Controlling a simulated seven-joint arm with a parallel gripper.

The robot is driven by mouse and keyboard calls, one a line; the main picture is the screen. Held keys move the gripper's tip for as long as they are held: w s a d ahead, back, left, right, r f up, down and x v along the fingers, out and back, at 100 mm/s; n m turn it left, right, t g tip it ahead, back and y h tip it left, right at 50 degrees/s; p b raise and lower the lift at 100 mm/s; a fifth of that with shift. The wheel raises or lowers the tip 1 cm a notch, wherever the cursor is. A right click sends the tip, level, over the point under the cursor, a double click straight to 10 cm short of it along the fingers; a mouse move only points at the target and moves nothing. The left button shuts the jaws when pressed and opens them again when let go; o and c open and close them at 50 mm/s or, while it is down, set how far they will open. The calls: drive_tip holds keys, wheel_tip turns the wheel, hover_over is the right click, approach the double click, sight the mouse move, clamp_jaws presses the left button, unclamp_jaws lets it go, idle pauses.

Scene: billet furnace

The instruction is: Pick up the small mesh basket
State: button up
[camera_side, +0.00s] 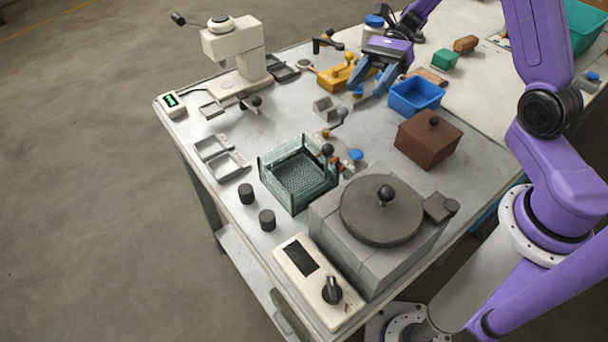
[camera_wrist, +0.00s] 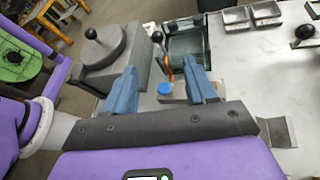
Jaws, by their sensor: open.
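A glassy, teal-grey open tank (camera_side: 268,187) stands near the middle of the bench in the side view. A dark perforated mesh piece (camera_side: 303,174), which looks like the small mesh basket, sits inside it. A black ball knob (camera_side: 327,150) stands at the tank's right side. In the wrist view the tank (camera_wrist: 186,42) is beyond my fingers, and the black knob (camera_wrist: 157,37) tops an orange-brown rod beside it. My gripper (camera_side: 368,86) is open and empty, high at the back of the bench and well apart from the tank. Its blue fingers (camera_wrist: 161,70) are spread.
A grey block furnace with a round lid (camera_side: 380,212) stands right of the tank, with a control box (camera_side: 318,280) in front. Brown lidded box (camera_side: 428,138), blue bin (camera_side: 416,96) and yellow fixture (camera_side: 337,76) lie toward the back.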

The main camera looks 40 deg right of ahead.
approach(327, 154)
drive_tip(key=a+f, duration=0.2)
drive_tip(key=a, duration=0.2)
drive_tip(key=shift+s+x, duration=0.1)
drive_tip(key=shift+x, duration=1.15)
drive_tip(key=shift+s+x, duration=0.15)
drive_tip(key=shift+x, duration=1.1)
drive_tip(key=shift+d+f, duration=0.15)
clamp_jaws()
